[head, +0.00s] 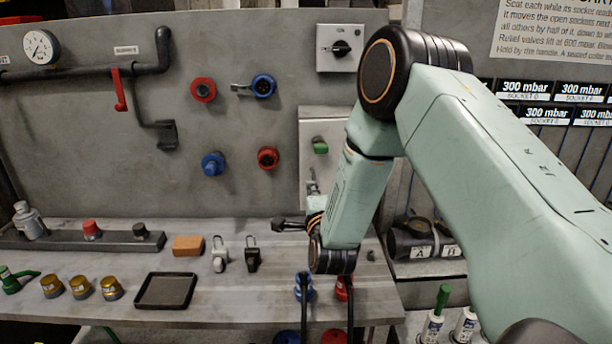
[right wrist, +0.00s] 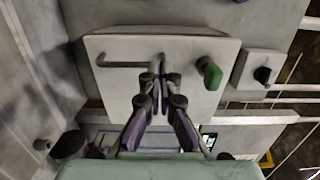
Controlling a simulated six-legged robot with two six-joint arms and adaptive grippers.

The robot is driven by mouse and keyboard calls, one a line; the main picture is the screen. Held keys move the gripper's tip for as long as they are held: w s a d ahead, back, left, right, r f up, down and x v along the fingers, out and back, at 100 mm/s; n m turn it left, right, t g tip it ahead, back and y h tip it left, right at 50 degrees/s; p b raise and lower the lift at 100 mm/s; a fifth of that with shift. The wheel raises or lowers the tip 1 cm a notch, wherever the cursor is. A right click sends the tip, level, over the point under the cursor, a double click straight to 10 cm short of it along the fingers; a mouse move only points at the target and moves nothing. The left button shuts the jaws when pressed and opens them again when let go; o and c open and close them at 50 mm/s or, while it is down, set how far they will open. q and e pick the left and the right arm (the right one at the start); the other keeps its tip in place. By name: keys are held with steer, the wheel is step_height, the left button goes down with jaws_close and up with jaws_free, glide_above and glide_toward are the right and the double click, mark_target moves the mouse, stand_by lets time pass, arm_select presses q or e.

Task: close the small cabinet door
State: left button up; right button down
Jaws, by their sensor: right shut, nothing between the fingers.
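The small cabinet door (right wrist: 185,95) is a pale flat panel in the right wrist view, with a green knob (right wrist: 210,73) and a thin grey bar handle (right wrist: 122,63). In the head view the pale cabinet front (head: 318,126) is on the wall, partly hidden behind my right arm; its green knob (head: 320,146) shows. I cannot tell how far the door stands open. My right gripper (head: 280,224) is shut and empty, low in front of the panel. In the right wrist view its fingertips (right wrist: 158,68) overlap the handle's end; contact is unclear. My left gripper is not in view.
A switch box (head: 341,47) is above the cabinet. Red and blue sockets (head: 203,89) are on the wall. The bench below holds an orange block (head: 188,245), a black tray (head: 166,290), two padlock-like items (head: 220,254) and brass caps (head: 82,287).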

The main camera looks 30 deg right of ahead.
mark_target(303, 172)
steer(key=x, duration=0.6)
steer(key=shift+w+a+f+p, duration=0.15)
steer(key=shift+w+p, duration=0.1)
steer(key=shift+p, duration=0.15)
steer(key=shift+w+d, duration=0.2)
steer(key=shift+d, duration=0.1)
steer(key=shift+w, duration=0.25)
steer(key=shift+w+d+b, duration=0.3)
steer(key=shift+w+b, duration=0.4)
steer(key=shift+b, duration=0.25)
steer(key=shift+w+d+b, duration=0.15)
steer(key=shift+w+b, duration=0.2)
steer(key=shift+w, duration=0.1)
